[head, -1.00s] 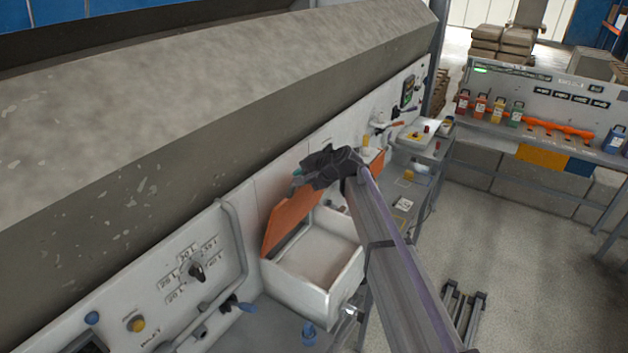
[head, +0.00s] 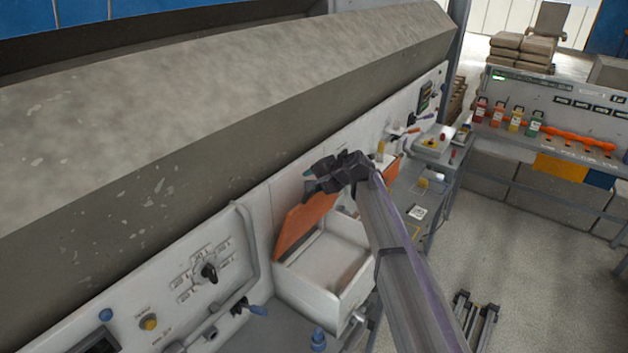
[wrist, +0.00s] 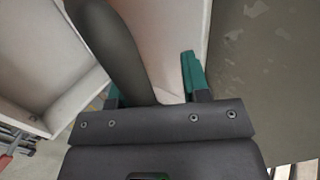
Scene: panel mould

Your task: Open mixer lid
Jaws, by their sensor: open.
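An orange lid (head: 304,224) stands raised and tilted at the back edge of a white open-topped box (head: 345,308), which appears to be the mixer. The box's pale inside shows and looks empty. My gripper (head: 311,181) is above the lid's top edge, close to the wall panel, with its teal fingers pointing left. In the wrist view my gripper (wrist: 150,82) has its fingers apart. A dark rounded bar (wrist: 128,45) runs down between them, and I cannot tell whether it touches either finger. A white box wall (wrist: 50,110) shows at the left there.
A large grey concrete-like slab (head: 220,110) overhangs the wall panel. A bench with coloured containers (head: 515,120) stands at the right. Open floor (head: 530,260) lies right of my arm.

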